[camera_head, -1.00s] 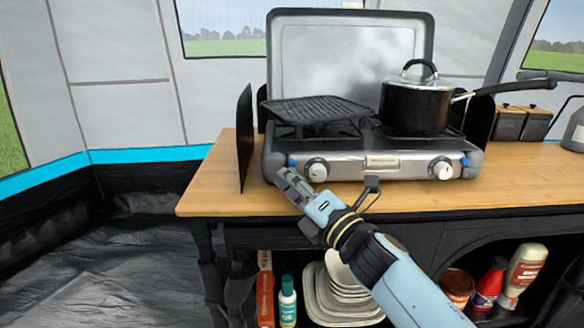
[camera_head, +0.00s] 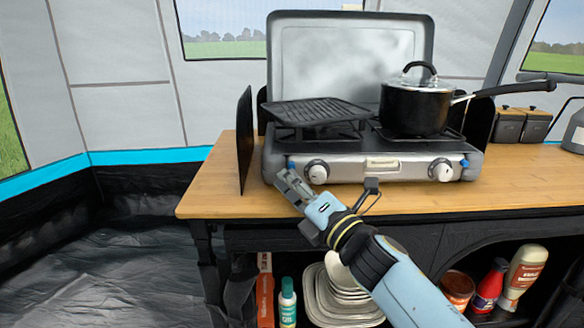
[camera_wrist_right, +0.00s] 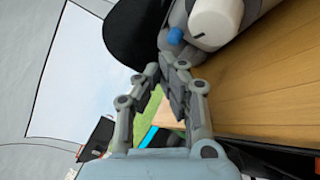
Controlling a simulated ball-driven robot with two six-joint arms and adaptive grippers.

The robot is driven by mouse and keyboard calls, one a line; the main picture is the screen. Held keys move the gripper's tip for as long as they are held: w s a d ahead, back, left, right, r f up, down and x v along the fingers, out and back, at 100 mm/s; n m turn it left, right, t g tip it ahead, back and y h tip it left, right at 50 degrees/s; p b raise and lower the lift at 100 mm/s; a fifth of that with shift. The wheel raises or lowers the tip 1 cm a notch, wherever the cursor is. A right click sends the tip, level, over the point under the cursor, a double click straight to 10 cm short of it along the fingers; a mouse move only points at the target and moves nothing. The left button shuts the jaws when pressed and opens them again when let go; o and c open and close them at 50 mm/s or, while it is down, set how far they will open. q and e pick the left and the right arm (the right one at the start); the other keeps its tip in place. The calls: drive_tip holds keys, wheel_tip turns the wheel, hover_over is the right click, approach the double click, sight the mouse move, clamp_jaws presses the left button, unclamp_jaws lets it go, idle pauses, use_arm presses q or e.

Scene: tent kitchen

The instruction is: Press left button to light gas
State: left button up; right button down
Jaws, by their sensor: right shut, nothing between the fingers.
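The two-burner gas stove (camera_head: 376,170) stands on the wooden table. The small blue left button (camera_head: 291,165) is at the left end of its front panel, beside the white left knob (camera_head: 317,172). My right gripper (camera_head: 281,174) is shut and empty, just in front of and slightly below the left button, pointing up and left. In the right wrist view the blue button (camera_wrist_right: 175,36) sits just beyond the fingertips (camera_wrist_right: 167,66), with a small gap apparent. The white knob (camera_wrist_right: 215,22) is to its right. My left gripper is out of view.
A griddle plate (camera_head: 317,111) lies on the left burner and a lidded black pot (camera_head: 414,107) on the right. Another knob (camera_head: 440,170) and blue button (camera_head: 464,162) are at the right end. The wooden tabletop (camera_head: 225,190) is clear at its front left.

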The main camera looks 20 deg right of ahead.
drive_tip(key=shift+w, duration=0.1)
idle(0.3)
drive_tip(key=shift+w+d, duration=0.1)
drive_tip(key=shift+w, duration=0.2)
drive_tip(key=shift+w+d, duration=0.15)
drive_tip(key=shift+w, duration=0.25)
idle(0.6)
drive_tip(key=shift+s, duration=0.1)
drive_tip(key=shift+s+a, duration=0.25)
drive_tip(key=shift+s, duration=0.5)
drive_tip(key=s, duration=0.2)
drive_tip(key=s+a+p, duration=0.1)
drive_tip(key=s, duration=0.1)
drive_tip(key=shift+s+a, duration=0.2)
drive_tip(key=shift+s, duration=0.2)
drive_tip(key=shift+f, duration=0.1)
idle(0.5)
